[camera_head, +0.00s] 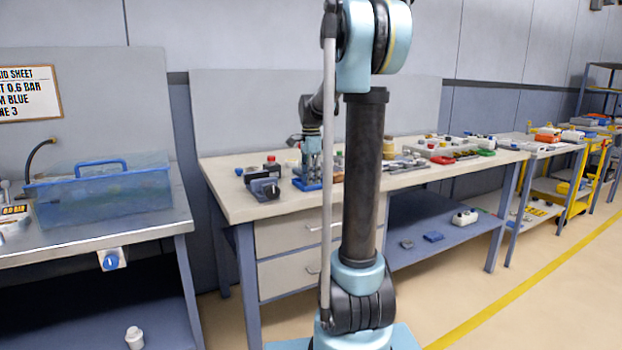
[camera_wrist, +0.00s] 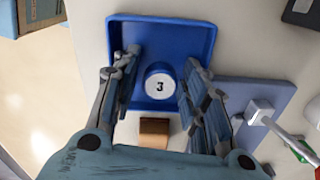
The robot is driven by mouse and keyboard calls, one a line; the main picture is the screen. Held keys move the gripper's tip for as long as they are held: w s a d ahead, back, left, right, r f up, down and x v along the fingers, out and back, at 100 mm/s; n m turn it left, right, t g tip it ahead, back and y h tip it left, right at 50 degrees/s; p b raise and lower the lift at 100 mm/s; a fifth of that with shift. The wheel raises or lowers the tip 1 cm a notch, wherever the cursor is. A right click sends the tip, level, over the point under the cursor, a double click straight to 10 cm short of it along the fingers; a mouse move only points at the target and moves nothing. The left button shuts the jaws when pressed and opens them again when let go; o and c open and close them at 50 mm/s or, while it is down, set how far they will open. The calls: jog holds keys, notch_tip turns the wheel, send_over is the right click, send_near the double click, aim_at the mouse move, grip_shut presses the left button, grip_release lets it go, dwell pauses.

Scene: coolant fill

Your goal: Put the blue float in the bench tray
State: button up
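The blue float (camera_wrist: 160,81), a short blue cylinder with a white top marked 3, sits inside the blue bench tray (camera_wrist: 203,35) in the wrist view. It appears to stand upright on the tray floor, near the tray's lower edge in the picture. My gripper (camera_wrist: 161,60) is open around the float, with visible gaps between it and both fingers. In the head view my gripper (camera_head: 311,157) points down over the blue tray (camera_head: 306,186) on the middle workbench. The float cannot be made out there.
A brown block (camera_wrist: 154,132) lies just outside the tray. A grey-blue plate (camera_wrist: 262,95) with a pale fitting lies to the right. On the workbench (camera_head: 225,190), a dark device (camera_head: 265,187) and a red-capped bottle (camera_head: 271,164) stand left of the tray. Several parts lie further right.

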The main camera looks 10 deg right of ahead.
jog(key=shift+r, duration=0.1)
notch_tip(320, 180, up, 12)
dwell(0.8)
jog(key=s+f+n+t, duration=0.1)
jog(key=s+f+n, duration=0.7)
jog(key=s+f, duration=0.6)
jog(key=s+f+n+t, duration=0.1)
jog(key=s+f+n, duration=0.7)
jog(key=s+f, duration=0.6)
jog(key=s, duration=0.6)
jog(key=shift+s+d, duration=0.15)
jog(key=shift+s, duration=0.25)
